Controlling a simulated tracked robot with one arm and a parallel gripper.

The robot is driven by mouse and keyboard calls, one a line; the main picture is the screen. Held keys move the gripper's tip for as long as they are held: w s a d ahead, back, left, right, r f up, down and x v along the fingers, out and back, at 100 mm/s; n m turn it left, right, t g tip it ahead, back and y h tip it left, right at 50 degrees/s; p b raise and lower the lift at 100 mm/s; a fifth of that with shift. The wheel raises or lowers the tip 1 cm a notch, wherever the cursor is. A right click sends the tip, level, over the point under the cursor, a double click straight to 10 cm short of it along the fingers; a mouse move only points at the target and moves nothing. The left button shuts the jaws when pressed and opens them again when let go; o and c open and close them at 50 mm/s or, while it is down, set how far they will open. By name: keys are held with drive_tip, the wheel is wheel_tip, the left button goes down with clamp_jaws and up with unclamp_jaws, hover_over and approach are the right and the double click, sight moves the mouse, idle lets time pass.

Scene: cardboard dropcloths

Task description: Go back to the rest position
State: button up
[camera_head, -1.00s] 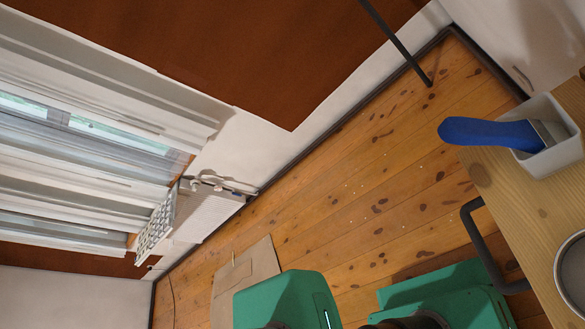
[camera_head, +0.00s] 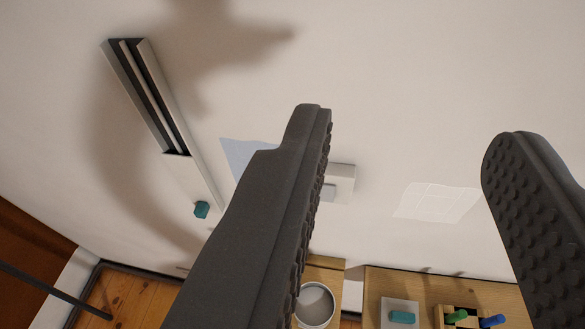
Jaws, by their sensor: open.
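My gripper (camera_head: 415,160) shows large in the front of the view, with its two dark, studded fingers wide apart. Nothing is between the fingers, and behind the gap is the pale wall (camera_head: 400,80). The gripper is raised and does not touch anything in view. The rest of my arm is not in view.
Below, a wooden table (camera_head: 375,285) bears a white tray with a teal block (camera_head: 402,317) and a wooden box with green and blue handled things (camera_head: 490,321). A round pot (camera_head: 315,304) stands left of it. A slotted fixture (camera_head: 150,95) and a teal object (camera_head: 202,210) are on the wall.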

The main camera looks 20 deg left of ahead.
drive_tip(key=shift+a, duration=0.1)
wheel_tip(320, 180, down, 4)
drive_tip(key=b, duration=0.4)
drive_tip(key=shift+f, duration=0.2)
idle(0.6)
